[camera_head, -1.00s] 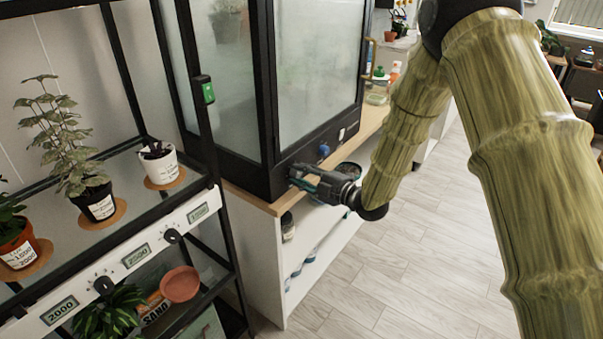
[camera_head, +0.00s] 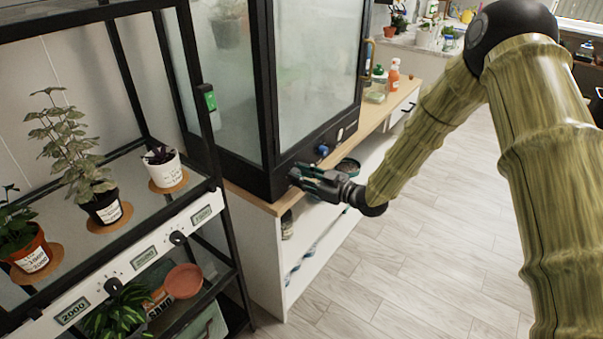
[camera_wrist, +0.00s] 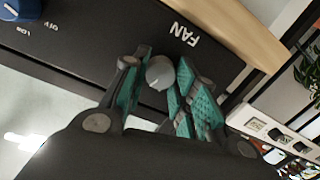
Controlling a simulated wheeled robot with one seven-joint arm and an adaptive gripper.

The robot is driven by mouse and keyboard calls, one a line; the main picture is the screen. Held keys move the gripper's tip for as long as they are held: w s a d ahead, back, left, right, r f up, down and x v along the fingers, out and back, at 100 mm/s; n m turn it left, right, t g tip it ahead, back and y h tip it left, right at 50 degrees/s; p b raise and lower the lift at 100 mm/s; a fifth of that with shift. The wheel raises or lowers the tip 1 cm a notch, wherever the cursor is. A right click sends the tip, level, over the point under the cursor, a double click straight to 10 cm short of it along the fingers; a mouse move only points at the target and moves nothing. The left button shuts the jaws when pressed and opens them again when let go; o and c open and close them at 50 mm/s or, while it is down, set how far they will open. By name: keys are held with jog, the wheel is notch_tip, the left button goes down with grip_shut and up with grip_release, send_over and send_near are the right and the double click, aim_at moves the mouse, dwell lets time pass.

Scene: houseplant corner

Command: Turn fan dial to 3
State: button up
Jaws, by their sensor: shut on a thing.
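The fan dial (camera_wrist: 159,73) is a small grey round knob on the black base panel of the glass cabinet, beside the white word FAN. It shows in the wrist view between my gripper's teal-padded fingers. My gripper (camera_head: 300,177) is shut on the dial at the cabinet's lower front corner. In the head view the fingers hide the dial. The dial's numbers are not readable in either view. A blue knob (camera_head: 322,150) sits farther along the same panel, and it also shows at the top left of the wrist view (camera_wrist: 22,8).
The cabinet (camera_head: 315,80) has frosted glass and stands on a wood-topped white bench (camera_head: 262,203). A black plant rack (camera_head: 222,195) with potted plants stands at left. Open floor lies at right.

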jog(key=m+p, duration=0.1)
jog(key=m, duration=0.5)
jog(key=shift+w+d+r+m+y+p, duration=0.1)
jog(key=shift+w+d+m+y+p, duration=0.1)
jog(key=shift+m+y+p, duration=0.2)
jog(key=m, duration=0.6)
jog(key=shift+w+p, duration=0.1)
jog(key=shift+p, duration=0.25)
jog(key=shift+m, duration=0.3)
jog(key=o, duration=1)
jog(key=shift+c, duration=0.2)
jog(key=shift+o, duration=0.5)
jog(key=shift+a, duration=0.1)
jog(key=v, duration=1.2)
jog(key=shift+f, duration=0.3)
jog(key=shift+w, duration=0.1)
